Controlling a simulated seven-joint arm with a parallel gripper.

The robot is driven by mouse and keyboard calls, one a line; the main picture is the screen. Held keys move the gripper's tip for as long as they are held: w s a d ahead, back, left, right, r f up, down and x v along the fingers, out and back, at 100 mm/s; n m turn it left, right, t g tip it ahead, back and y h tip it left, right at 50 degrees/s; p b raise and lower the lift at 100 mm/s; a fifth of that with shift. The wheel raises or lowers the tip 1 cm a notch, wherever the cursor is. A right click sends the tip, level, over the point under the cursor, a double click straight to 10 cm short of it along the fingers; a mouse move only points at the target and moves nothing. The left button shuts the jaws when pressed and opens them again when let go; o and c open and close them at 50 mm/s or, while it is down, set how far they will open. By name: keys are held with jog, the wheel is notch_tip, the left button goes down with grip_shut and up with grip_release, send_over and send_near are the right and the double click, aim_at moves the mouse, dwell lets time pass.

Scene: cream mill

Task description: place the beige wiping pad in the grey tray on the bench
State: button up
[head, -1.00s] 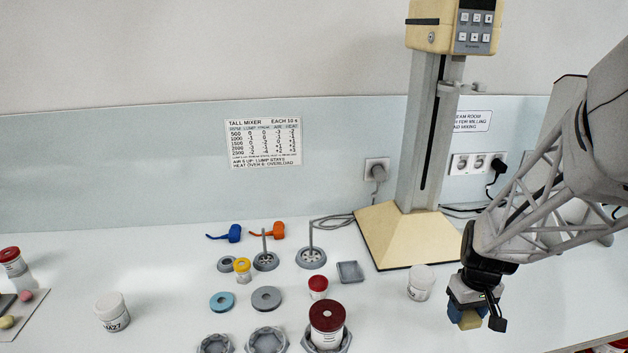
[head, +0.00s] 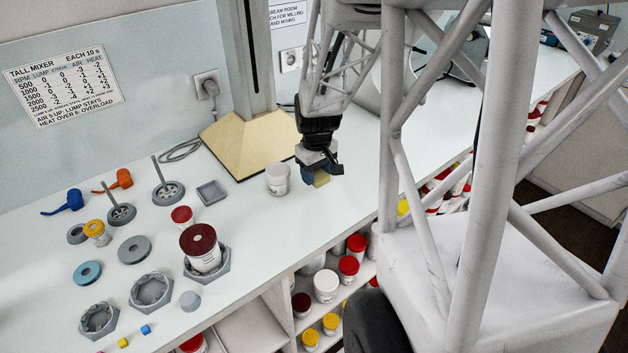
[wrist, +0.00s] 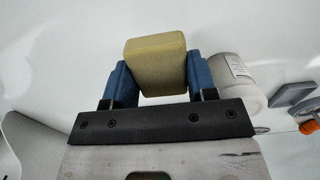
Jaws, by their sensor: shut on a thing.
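The beige wiping pad (head: 321,179) is a small block between the blue fingers of my gripper (head: 314,175). In the wrist view the pad (wrist: 156,64) sits squarely between both fingers, and my gripper (wrist: 158,84) is shut on it. The gripper points down over the bench, right of a white jar; I cannot tell whether the pad touches the surface. The grey tray (head: 211,192) is a small, square, shallow dish, empty, on the bench left of the white jar. Part of the grey tray (wrist: 293,93) shows at the right in the wrist view.
The white jar (head: 278,179) stands between my gripper and the tray. The mixer's beige base (head: 246,143) is behind.

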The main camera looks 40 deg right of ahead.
aim_at(316, 182)
jog(key=shift+f, duration=1.75)
jog(key=shift+f, duration=0.15)
jog(key=o, duration=0.9)
notch_tip(316, 182, up, 12)
jog(key=shift+r, duration=0.25)
jog(key=shift+f, duration=0.1)
